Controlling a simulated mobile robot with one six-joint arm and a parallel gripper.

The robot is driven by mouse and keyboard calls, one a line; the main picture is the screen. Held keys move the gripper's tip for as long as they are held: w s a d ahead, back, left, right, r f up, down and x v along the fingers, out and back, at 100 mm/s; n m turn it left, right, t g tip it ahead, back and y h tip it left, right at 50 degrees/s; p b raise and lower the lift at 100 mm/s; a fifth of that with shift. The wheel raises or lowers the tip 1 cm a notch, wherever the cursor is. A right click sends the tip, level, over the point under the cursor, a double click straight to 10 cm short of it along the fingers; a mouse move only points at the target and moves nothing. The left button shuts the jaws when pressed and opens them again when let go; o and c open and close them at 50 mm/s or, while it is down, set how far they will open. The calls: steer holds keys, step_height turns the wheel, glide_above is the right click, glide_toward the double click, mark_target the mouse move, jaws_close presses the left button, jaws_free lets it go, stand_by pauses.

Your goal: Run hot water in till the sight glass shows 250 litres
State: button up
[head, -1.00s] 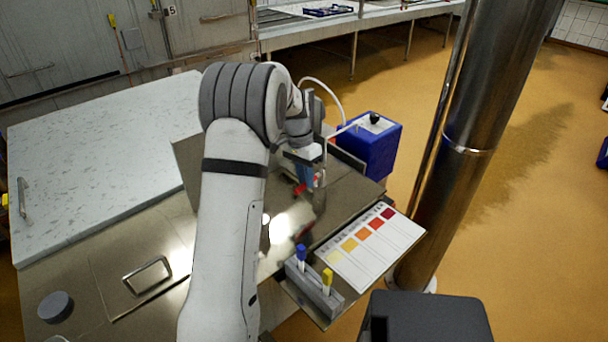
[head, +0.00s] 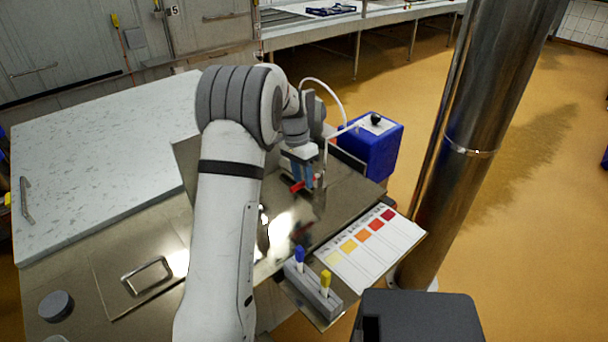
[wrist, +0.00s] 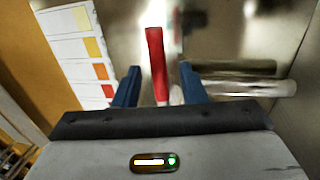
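A red lever handle (wrist: 157,65) stands out in the wrist view, with a bright metal pipe (wrist: 240,86) to its right. My gripper (wrist: 158,88) is open, with one blue finger on each side of the lever and a visible gap to both. In the head view, my gripper (head: 303,178) is over the steel worktop, at the red lever (head: 297,187). I cannot make out a sight glass or a water level in either view.
A colour chart card (head: 365,255) lies near the worktop's right edge, beside a grey holder (head: 312,292) with blue-topped and yellow-topped items. A blue box (head: 368,150) stands behind. A thick steel column (head: 462,150) rises at right. A pale lid (head: 100,150) covers the left.

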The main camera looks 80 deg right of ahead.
step_height(320, 180, up, 8)
steer(key=w+d, duration=0.1)
steer(key=shift+f, duration=0.2)
stand_by(0.3)
stand_by(2.0)
